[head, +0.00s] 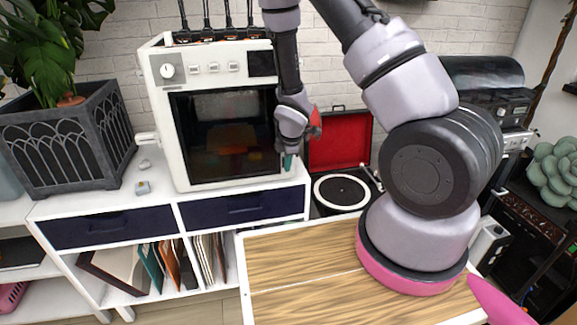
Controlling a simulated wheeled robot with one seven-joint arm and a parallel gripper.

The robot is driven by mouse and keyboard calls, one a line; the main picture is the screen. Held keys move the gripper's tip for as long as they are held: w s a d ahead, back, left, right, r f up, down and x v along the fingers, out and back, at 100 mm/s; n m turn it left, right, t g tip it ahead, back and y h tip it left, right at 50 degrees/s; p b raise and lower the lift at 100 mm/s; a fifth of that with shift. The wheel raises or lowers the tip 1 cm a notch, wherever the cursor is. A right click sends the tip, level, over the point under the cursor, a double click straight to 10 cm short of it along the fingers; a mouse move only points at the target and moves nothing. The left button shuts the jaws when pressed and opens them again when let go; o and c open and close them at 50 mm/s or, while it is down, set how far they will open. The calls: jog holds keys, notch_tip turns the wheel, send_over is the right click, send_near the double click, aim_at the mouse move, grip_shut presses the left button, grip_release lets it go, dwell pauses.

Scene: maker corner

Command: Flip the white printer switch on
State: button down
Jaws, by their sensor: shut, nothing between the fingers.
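The white printer (156,100) is a boxy machine with a dark glass front, standing on the white cabinet. A round knob (167,71), several small buttons (213,68) and a dark panel (261,64) sit along its top front. I cannot tell which of its parts is the power switch. My gripper (288,161) is shut and empty, pointing down in front of the printer's right front edge. I cannot tell whether it touches the printer. My wrist and gripper hide part of that edge.
A potted plant in a dark planter (65,145) stands left of the printer. Two small grey objects, one of them a small block (142,187), lie on the cabinet top (95,203). An open red record player (340,190) stands to the right.

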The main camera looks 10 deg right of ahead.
jog(key=shift+w+f, duration=0.1)
jog(key=shift+w, duration=0.15)
dwell(0.3)
